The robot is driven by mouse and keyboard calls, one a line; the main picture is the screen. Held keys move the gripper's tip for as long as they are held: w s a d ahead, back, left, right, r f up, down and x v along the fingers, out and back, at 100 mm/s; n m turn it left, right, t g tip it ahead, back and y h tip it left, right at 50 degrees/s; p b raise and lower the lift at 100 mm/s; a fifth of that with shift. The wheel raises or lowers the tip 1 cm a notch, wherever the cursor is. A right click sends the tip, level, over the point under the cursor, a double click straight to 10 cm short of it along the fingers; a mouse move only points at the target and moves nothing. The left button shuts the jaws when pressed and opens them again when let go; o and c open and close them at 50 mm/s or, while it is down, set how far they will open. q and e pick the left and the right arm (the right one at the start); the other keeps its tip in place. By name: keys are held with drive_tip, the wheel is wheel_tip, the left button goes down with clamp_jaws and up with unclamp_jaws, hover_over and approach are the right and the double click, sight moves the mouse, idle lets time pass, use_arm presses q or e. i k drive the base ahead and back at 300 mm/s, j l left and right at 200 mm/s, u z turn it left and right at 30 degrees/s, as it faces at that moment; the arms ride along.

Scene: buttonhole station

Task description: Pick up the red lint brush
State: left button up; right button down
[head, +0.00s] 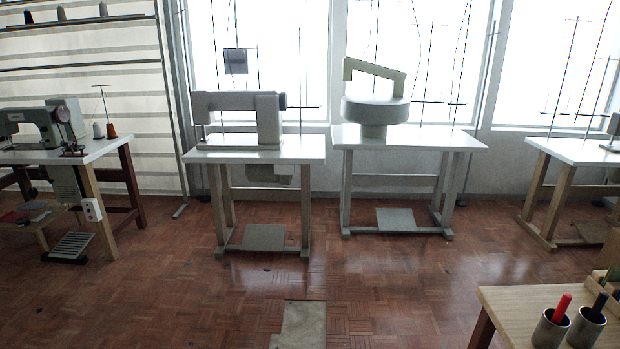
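A red handle (561,309), which looks like the red lint brush, stands tilted in a grey cup (546,334) at the lower right. The cup stands on a light wooden table (505,307) near the front. The brush's lower end is hidden inside the cup. Neither of my grippers shows in the head view.
A second grey cup (584,327) with a black handle (599,303) stands close beside it. Sewing-machine tables stand farther back, including a white-topped one (300,150) in the middle. The parquet floor (390,285) between is mostly open, with a pale patch (303,325).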

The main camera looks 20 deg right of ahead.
sight(567, 297)
drive_tip(key=i+z, duration=0.1)
drive_tip(key=z, duration=0.3)
drive_tip(key=i+z, duration=0.15)
drive_tip(key=z, duration=0.25)
drive_tip(key=i+z, duration=0.1)
drive_tip(key=z, duration=0.35)
drive_tip(key=i+z, duration=0.15)
drive_tip(key=z, duration=0.25)
drive_tip(key=i+z, duration=0.1)
drive_tip(key=z, duration=0.3)
drive_tip(key=i+j+z, duration=0.1)
drive_tip(key=z, duration=0.3)
